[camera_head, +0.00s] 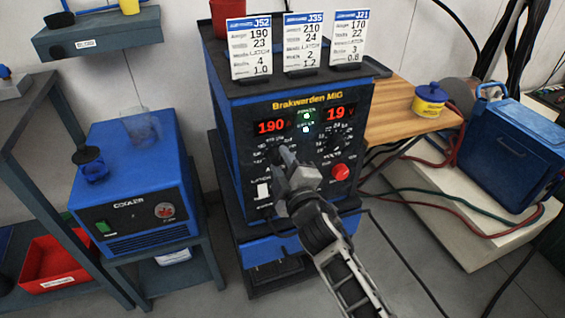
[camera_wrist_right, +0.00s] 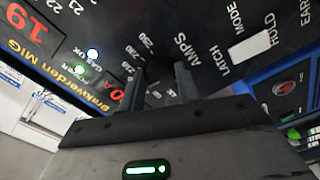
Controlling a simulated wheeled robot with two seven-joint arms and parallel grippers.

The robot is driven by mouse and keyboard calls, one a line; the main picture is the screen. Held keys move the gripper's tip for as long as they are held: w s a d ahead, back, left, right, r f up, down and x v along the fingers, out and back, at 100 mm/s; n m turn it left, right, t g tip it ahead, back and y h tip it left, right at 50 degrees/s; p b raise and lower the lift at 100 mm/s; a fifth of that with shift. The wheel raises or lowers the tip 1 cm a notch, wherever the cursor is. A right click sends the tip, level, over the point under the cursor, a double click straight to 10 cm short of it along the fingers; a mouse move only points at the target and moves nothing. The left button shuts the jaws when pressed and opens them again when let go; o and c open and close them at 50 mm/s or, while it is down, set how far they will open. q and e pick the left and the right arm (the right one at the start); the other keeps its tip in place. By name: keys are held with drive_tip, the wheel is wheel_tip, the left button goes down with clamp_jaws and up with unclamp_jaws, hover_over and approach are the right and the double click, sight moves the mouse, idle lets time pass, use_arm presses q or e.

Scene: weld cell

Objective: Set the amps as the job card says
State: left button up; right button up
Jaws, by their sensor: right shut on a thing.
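The Brakwarden MIG welder (camera_head: 310,92) faces me, with a red amps display (camera_head: 271,126) reading 190 and a second red display (camera_head: 340,111) reading 19. My right gripper (camera_head: 284,158) is at the left dial on the panel, shut on the amps knob, which the fingers mostly hide. In the right wrist view the fingers (camera_wrist_right: 160,88) reach the panel beside the AMPS lettering and scale. Three job cards stand on top of the welder: J52 (camera_head: 250,47) listing 190 and 23, J35 (camera_head: 303,44) listing 210 and 24, and J21 (camera_head: 349,38) listing 170 and 22. My left gripper is out of view.
A right-hand knob (camera_head: 335,146) and a red button (camera_head: 340,172) are close to my right gripper. A blue cooler (camera_head: 137,205) stands at left, with a red bin (camera_head: 55,265) below. A wooden shelf (camera_head: 392,105) and a blue box (camera_head: 510,150) are at right.

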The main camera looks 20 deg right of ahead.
drive_tip(key=shift+m, duration=0.5)
drive_tip(key=o, duration=0.9)
drive_tip(key=shift+o, duration=0.2)
drive_tip(key=s, duration=0.7)
drive_tip(key=shift+s, duration=0.3)
drive_tip(key=shift+d, duration=0.1)
